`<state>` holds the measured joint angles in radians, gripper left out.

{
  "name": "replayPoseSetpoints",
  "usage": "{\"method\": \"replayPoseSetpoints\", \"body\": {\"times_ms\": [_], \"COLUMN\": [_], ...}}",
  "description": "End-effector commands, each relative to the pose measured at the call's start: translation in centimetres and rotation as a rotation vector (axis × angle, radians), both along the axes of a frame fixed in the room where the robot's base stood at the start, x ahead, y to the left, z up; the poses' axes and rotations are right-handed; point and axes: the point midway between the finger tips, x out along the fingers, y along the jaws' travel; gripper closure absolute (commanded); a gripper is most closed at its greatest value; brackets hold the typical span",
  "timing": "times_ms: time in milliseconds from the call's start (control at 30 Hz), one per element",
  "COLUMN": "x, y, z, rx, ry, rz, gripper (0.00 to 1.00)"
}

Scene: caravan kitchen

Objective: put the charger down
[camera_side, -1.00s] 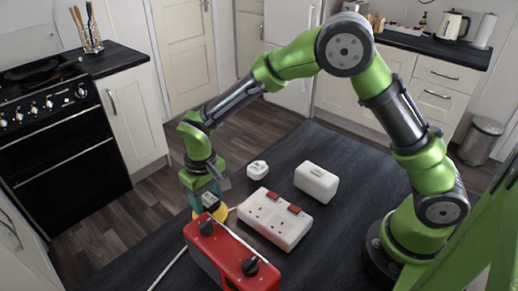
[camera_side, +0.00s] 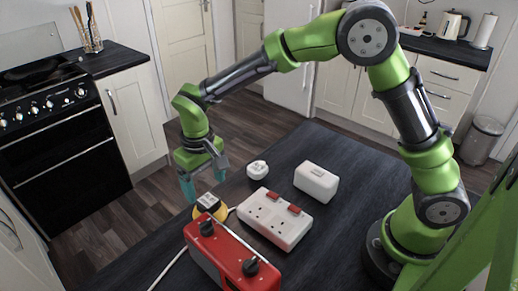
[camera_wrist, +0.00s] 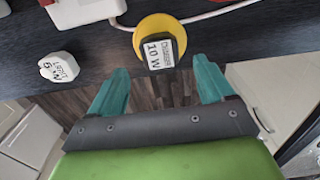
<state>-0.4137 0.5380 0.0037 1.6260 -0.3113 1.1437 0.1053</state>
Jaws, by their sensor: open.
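The charger (camera_side: 208,202) is a small block with a dark top and a pale label. It rests on a round yellow piece (camera_wrist: 151,25) behind the red box, near the table edge. In the wrist view the charger's label (camera_wrist: 160,50) reads "Charger 10 W". My gripper (camera_side: 204,181) is open and empty, above the charger and apart from it. Its teal fingers also show in the wrist view (camera_wrist: 161,75), spread wide with the charger beyond the gap between them. A white plug-like charger (camera_side: 257,170) lies farther back; its label (camera_wrist: 59,69) seems to read 5 W.
A white socket strip (camera_side: 274,220) with red switches lies right of the charger, with a white cable running past. A red box (camera_side: 232,257) with black knobs stands in front. A white box (camera_side: 316,181) is at the back right. Dark tabletop (camera_side: 335,240) is clear at right.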

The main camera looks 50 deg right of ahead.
Motion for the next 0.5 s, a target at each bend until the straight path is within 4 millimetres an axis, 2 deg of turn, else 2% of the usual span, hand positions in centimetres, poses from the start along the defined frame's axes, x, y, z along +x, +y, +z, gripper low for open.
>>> {"method": "replayPoseSetpoints", "body": {"times_ms": [33, 200, 400, 500], "x": [0.1, 0.1, 0.0, -0.5], "y": [0.0, 0.0, -0.1, -1.1], "z": [1.3, 4.4, 6.4, 7.7], "rx": [0.001, 0.001, 0.002, 0.019], "ry": [-0.005, -0.003, -0.004, -0.024], "rz": [-0.001, 0.000, -0.002, -0.017], "gripper": [0.19, 0.19, 0.19, 0.19]}}
